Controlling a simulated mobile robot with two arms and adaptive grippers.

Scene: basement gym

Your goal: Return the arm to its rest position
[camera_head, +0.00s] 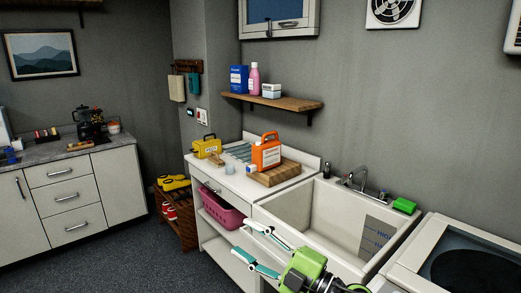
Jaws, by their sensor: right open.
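My right gripper (241,237) comes in from the lower right, with a green body and two pale, teal-marked fingers. Its fingers are spread apart with nothing between them. My left gripper does not show. An orange jug (265,153) with a white label stands on a wooden board (288,170) on the white counter, behind and above the gripper in the picture.
The sink (318,215) is right of the jug, with a green sponge (404,205) on its rim. A white top-lidded machine (440,240) stands at the right. A pink basket (222,208) sits on the shelf below the counter. Open floor (150,260) lies left.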

